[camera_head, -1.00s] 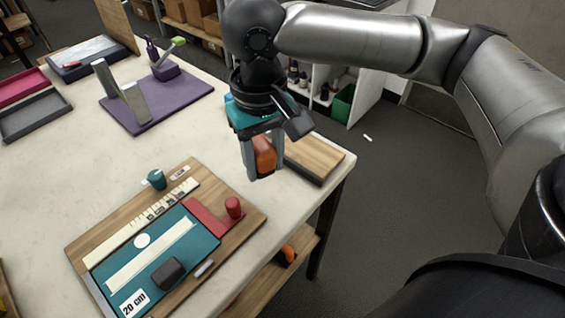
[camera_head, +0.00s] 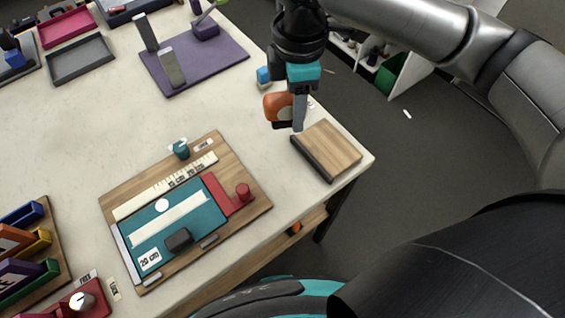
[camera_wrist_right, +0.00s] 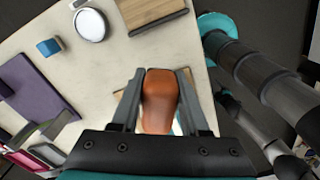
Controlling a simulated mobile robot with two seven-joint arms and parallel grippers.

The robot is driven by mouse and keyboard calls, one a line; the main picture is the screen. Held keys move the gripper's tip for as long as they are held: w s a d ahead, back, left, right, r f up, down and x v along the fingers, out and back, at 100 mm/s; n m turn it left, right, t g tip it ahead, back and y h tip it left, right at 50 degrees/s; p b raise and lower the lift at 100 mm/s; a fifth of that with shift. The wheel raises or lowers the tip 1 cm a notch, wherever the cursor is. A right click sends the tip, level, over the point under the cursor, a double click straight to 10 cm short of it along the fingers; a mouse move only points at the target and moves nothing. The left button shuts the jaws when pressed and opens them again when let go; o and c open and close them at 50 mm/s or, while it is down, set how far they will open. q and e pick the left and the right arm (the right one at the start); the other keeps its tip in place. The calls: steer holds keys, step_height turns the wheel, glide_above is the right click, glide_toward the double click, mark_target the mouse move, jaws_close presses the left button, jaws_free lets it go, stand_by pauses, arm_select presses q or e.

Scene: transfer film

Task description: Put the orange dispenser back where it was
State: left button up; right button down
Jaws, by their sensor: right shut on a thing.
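The orange dispenser (camera_head: 278,106) is held in my right gripper (camera_head: 299,118), above the table near its right edge. In the right wrist view the orange dispenser (camera_wrist_right: 160,100) sits between the two fingers of my right gripper (camera_wrist_right: 157,100), which are shut on its sides. In the head view the fingers partly cover it, and I cannot tell whether its underside touches anything. My left gripper is not in view.
A wooden block (camera_head: 335,147) lies at the table's right edge, close to the gripper. A blue cube (camera_head: 263,75) is behind it. A wooden board (camera_head: 255,190) with a teal mat lies in front, left. A purple mat (camera_head: 222,62) is farther back. Bare tabletop (camera_head: 100,120) lies left.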

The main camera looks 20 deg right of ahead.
steer(key=n, duration=0.1)
steer(key=r+n+p, duration=0.1)
steer(key=n, duration=0.1)
steer(key=shift+a+r, duration=0.25)
steer(key=shift+a, duration=0.05)
steer(key=shift+a+r+n+p, duration=0.1)
steer(key=shift+r+n+p, duration=0.1)
steer(key=shift+n+p, duration=0.55)
steer(key=shift+f+n, duration=0.1)
steer(key=shift+n, duration=0.25)
steer(key=b, duration=0.3)
glide_above(288, 170)
step_height(288, 170, down, 15)
steer(key=shift+r, duration=0.1)
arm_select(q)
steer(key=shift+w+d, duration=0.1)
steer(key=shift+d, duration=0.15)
arm_select(e)
steer(key=shift+f, duration=2.55)
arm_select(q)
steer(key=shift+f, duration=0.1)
arm_select(e)
steer(key=shift+f, duration=0.1)
steer(key=shift+c, duration=2)
jaws_free()
arm_select(q)
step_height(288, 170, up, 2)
steer(key=shift+p, duration=0.8)
arm_select(e)
step_height(288, 170, up, 12)
